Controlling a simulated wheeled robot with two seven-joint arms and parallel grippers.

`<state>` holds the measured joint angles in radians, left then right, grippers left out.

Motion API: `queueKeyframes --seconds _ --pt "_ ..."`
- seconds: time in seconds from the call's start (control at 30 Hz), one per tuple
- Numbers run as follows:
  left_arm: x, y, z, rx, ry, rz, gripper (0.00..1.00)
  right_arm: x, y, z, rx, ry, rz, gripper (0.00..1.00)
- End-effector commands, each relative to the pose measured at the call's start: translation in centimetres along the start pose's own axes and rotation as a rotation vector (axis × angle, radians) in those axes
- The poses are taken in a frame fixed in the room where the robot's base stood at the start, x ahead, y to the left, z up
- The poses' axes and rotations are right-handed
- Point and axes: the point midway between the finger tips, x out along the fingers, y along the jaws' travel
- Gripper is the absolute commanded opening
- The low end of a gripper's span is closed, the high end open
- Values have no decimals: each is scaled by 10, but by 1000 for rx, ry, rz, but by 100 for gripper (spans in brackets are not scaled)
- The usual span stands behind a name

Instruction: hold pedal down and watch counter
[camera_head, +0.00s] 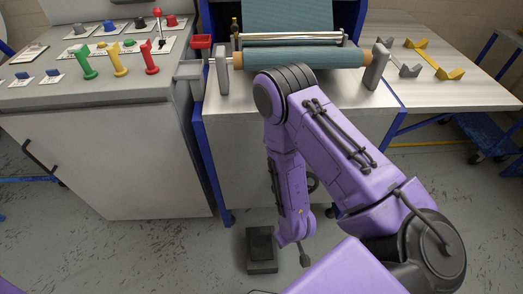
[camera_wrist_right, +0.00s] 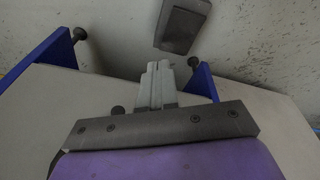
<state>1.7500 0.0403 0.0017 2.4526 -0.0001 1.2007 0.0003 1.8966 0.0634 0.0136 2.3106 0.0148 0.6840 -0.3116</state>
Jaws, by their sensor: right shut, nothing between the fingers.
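The pedal is a dark box-like block (camera_head: 262,250) on the grey floor in front of the machine; it also shows in the right wrist view (camera_wrist_right: 183,25), at the top. My right arm reaches down toward the floor beside it; its gripper cannot be made out in the head view. In the right wrist view my right gripper (camera_wrist_right: 158,67) is shut and empty, its pale fingers together. The fingertips point toward the pedal and appear apart from it. I cannot make out a counter reading in either view. My left gripper is not in view.
A control panel (camera_head: 92,98) with coloured levers and knobs stands at the left. A teal fabric roll (camera_head: 300,57) lies across the machine. A side table (camera_head: 440,95) holds a yellow and a grey handle-like part. Blue machine legs (camera_wrist_right: 202,80) flank the floor near the pedal.

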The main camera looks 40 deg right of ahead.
Motion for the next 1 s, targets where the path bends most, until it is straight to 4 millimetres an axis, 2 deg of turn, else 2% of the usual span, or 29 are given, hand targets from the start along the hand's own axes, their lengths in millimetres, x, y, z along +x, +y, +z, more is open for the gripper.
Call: queueKeyframes --seconds 0.03,0.1,0.2,0.33,0.4,0.5,0.87,1.0 --pt "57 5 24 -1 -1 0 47 61 -12 -6 -105 -18 -35 0" --pt "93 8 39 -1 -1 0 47 96 -26 -18 -279 -59 -88 0" --pt "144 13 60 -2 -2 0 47 139 -40 -35 -534 -108 -160 0" --pt "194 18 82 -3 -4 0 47 174 -50 -53 -829 -157 -239 0" --pt "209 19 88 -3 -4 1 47 181 -51 -60 -944 -178 -268 0" --pt "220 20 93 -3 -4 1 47 183 -52 -66 -1047 -196 -294 0" --pt "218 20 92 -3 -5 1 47 178 -51 -68 -1101 -210 -311 0" --pt "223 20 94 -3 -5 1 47 185 -52 -66 -1100 -211 -311 0"
